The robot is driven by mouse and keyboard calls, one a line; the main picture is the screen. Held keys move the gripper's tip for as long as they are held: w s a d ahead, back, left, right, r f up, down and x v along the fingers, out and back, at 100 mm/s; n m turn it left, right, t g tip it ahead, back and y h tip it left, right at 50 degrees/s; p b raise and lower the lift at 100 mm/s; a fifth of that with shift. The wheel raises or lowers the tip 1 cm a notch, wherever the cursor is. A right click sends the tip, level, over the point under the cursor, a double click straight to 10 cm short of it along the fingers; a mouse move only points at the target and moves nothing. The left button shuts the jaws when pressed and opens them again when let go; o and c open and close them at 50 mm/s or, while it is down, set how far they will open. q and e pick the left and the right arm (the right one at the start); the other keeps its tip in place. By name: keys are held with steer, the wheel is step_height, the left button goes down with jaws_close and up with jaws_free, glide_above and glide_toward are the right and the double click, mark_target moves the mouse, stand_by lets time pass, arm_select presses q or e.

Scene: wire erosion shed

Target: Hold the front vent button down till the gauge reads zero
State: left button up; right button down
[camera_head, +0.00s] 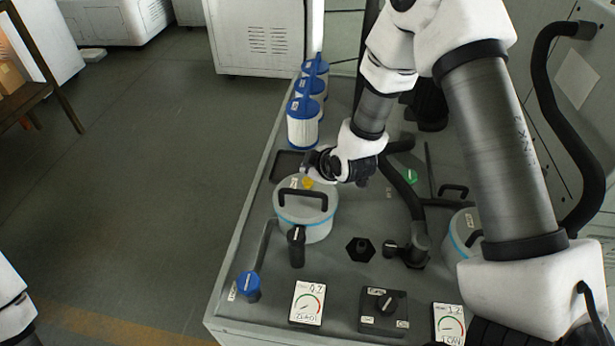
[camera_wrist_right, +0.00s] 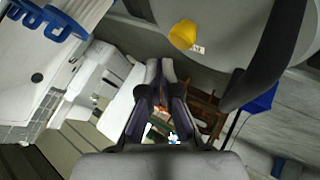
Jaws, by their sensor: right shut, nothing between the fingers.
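A yellow button (camera_head: 308,184) stands on the lid of a grey canister (camera_head: 290,212) with a blue band and black handle. It also shows in the wrist view as a yellow cap (camera_wrist_right: 183,34) beside a small label. My right gripper (camera_head: 309,163) is shut and empty, just beyond the button. In the wrist view its closed fingertips (camera_wrist_right: 160,70) point past the cap, with a gap in the picture; contact is not seen. A gauge card (camera_head: 307,303) in front of the canister reads about 0.7. My left gripper is out of view; only a white arm part shows at lower left.
A second canister (camera_head: 460,232) stands partly hidden behind my right arm. A second gauge card (camera_head: 449,323) reads about 1.2. A black rotary switch (camera_head: 383,303), a blue knob (camera_head: 248,286) and blue-capped filters (camera_head: 303,122) stand on the grey bench. Floor at left is clear.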

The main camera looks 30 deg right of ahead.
mark_target(308, 181)
step_height(308, 181, up, 4)
steer(key=p, duration=0.3)
steer(key=shift+r, duration=0.2)
steer(key=shift+f, duration=0.1)
